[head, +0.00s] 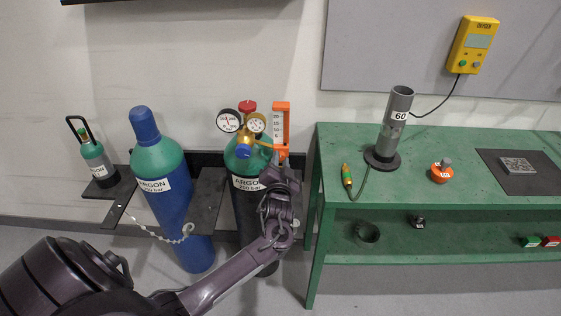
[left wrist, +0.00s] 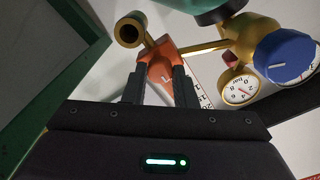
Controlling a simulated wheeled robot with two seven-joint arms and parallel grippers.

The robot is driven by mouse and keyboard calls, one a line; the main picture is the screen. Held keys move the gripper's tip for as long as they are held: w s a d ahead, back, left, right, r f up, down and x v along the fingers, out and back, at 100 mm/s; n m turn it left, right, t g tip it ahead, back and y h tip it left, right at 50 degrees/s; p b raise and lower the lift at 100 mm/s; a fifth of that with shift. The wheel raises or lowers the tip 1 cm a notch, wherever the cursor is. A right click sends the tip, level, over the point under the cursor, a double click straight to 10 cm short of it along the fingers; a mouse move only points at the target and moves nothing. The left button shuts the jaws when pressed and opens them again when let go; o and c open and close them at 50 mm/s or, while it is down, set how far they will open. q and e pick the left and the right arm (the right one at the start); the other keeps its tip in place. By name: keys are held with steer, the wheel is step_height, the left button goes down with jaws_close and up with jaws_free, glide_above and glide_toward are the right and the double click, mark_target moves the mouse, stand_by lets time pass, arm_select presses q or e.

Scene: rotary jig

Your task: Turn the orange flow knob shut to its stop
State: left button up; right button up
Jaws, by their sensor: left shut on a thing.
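The orange flow knob (left wrist: 160,68) sits between the two fingers of my left gripper (left wrist: 161,84) in the left wrist view, and the fingers are shut on it. In the head view the left gripper (head: 281,168) reaches up to the lower end of the orange-framed flow tube (head: 281,122), where the arm mostly hides the knob. The flow tube is fixed to the brass regulator on the right-hand argon cylinder (head: 240,165). How far the knob is turned cannot be told. My right gripper is in neither view.
Two gauges (head: 229,121), a red cap and a blue knob (left wrist: 287,56) crowd the regulator close to the gripper. A blue argon cylinder (head: 162,190) and a dark bracket (head: 207,195) stand to the left. The green bench (head: 330,185) is close on the right.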

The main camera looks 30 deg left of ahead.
arm_select(q)
steer(key=o, duration=1)
steer(key=b+v, duration=0.1)
steer(key=v, duration=0.6)
steer(key=shift+s+d, duration=0.2)
steer(key=shift+s, duration=0.15)
